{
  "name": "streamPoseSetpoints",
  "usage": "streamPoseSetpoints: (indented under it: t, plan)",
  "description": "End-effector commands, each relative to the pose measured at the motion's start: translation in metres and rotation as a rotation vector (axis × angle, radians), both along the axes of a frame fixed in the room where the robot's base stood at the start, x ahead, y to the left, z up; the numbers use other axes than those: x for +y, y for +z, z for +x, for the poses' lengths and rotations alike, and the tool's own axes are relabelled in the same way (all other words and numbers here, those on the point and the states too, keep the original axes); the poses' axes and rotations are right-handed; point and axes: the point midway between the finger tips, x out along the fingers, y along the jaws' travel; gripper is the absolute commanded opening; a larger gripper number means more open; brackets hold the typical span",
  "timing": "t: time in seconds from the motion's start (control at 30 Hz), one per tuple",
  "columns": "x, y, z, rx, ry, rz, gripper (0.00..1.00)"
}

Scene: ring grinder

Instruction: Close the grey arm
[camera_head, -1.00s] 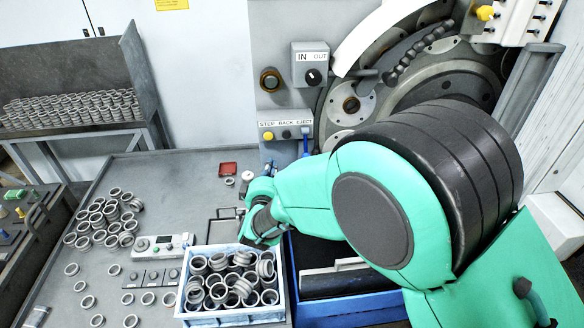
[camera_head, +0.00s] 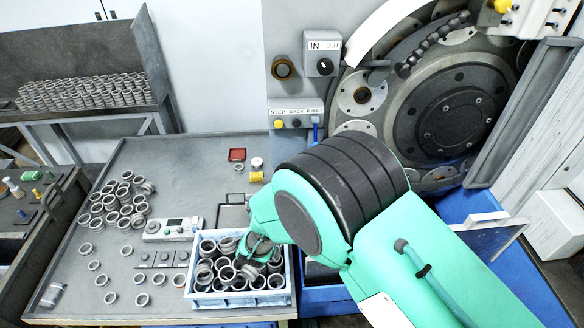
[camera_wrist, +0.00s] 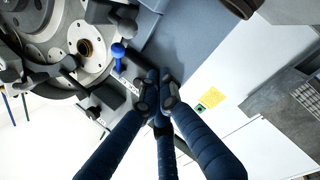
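The grinder's round face plate (camera_head: 450,115) fills the upper right of the head view. A short grey arm-like bar (camera_head: 375,63) sits at its upper left, beside a dark segmented hose (camera_head: 432,42). I cannot tell for certain which part is the grey arm. In the wrist view, the machine face (camera_wrist: 85,40) is at upper left, with a blue ball-ended lever (camera_wrist: 118,50). My gripper (camera_wrist: 158,90) shows there with its dark blue fingers drawn together and nothing visible held. It appears in front of the machine panel. In the head view my own arm hides most of it.
A blue-white crate of rings (camera_head: 240,300) stands at the table's front, below my arm. Loose rings (camera_head: 118,205) and a small control box (camera_head: 172,229) lie to its left. The control panel (camera_head: 296,113) is behind. A yellow sign (camera_wrist: 211,98) shows in the wrist view.

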Motion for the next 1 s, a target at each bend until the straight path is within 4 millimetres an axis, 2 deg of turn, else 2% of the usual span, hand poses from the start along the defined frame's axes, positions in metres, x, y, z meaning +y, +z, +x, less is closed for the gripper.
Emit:
streamPoseSetpoints:
  t: [0.27,0.73,0.8,1.0]
  plan:
    - [-0.010,0.002,0.023,0.000,-0.002,0.001,0.00]
    - [-0.035,0.010,0.093,0.000,-0.002,0.002,0.00]
    - [-0.042,0.005,0.084,0.002,0.000,0.000,0.00]
    - [-0.056,0.001,0.072,0.000,-0.001,0.000,0.00]
